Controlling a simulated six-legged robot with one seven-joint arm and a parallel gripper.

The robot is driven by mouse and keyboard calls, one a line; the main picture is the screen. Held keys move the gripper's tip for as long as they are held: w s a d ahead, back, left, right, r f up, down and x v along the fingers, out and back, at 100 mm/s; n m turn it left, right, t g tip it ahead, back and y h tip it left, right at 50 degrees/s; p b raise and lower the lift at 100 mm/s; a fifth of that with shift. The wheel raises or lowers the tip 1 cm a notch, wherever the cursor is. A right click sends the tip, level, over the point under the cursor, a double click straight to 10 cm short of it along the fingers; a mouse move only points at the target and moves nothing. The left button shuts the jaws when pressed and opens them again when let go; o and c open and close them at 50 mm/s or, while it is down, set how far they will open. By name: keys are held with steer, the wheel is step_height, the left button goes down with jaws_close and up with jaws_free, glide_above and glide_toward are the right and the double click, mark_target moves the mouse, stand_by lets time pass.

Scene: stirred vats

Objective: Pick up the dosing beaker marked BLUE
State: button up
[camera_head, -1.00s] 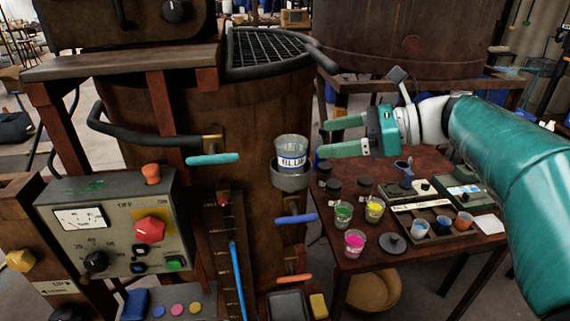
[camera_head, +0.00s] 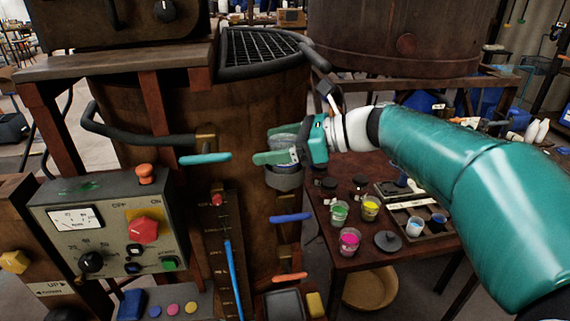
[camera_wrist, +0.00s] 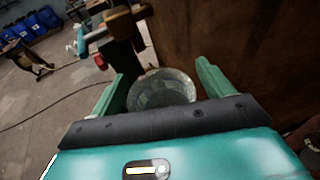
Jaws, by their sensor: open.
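The clear dosing beaker (camera_head: 284,131) stands upright in a round grey holder (camera_head: 285,179) on the side of the brown vat. Its BLUE label is mostly hidden behind a finger in the head view. My gripper (camera_head: 268,147) is open, with its green fingers on either side of the beaker. In the wrist view the beaker (camera_wrist: 161,90) shows from above between the two fingertips of my gripper (camera_wrist: 160,80), nearer the left one. I cannot tell whether a finger touches it.
The vat wall (camera_head: 160,120) is close beside the fingers. A cyan-handled lever (camera_head: 205,159) sticks out left of the beaker, and a blue-handled one (camera_head: 291,218) below. A table (camera_head: 375,250) with several paint cups is at right.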

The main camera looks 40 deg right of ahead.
steer(key=c, duration=1.1)
steer(key=shift+r, duration=0.1)
